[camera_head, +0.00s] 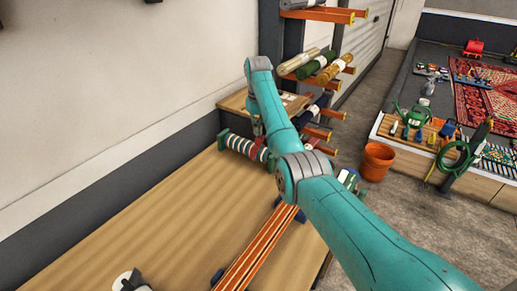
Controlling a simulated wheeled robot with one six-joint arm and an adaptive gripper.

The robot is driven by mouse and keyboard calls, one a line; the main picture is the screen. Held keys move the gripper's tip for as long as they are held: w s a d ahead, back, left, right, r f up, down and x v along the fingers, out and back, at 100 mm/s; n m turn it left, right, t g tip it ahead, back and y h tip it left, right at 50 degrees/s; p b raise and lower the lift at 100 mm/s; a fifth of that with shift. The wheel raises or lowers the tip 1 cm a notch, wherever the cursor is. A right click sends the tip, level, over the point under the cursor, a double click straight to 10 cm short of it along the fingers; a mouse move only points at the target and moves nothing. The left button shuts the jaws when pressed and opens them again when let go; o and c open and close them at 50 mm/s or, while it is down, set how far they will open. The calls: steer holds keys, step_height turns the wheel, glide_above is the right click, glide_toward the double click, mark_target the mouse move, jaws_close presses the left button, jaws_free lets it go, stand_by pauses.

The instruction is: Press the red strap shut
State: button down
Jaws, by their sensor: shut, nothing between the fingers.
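A rolled bundle (236,143) with bands of green, white, red and dark blue lies at the far end of the wooden bench, near the wall. My arm rises over the bench and bends down at the wrist. My gripper (258,129) is small and partly hidden by my forearm, just above the bundle's right part. It is shut and empty. I cannot tell whether it touches the bundle.
The wooden bench (140,215) is mostly clear. An orange striped strip (258,248) lies along its right side, and a white and black object (130,281) at its front. A rack with rolled rugs (316,66) stands behind. A terracotta pot (376,161) stands on the floor.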

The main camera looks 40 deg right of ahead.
steer(key=shift+f, duration=1.15)
stand_by(0.6)
steer(key=shift+r, duration=0.15)
step_height(320, 180, up, 8)
stand_by(1.0)
stand_by(0.4)
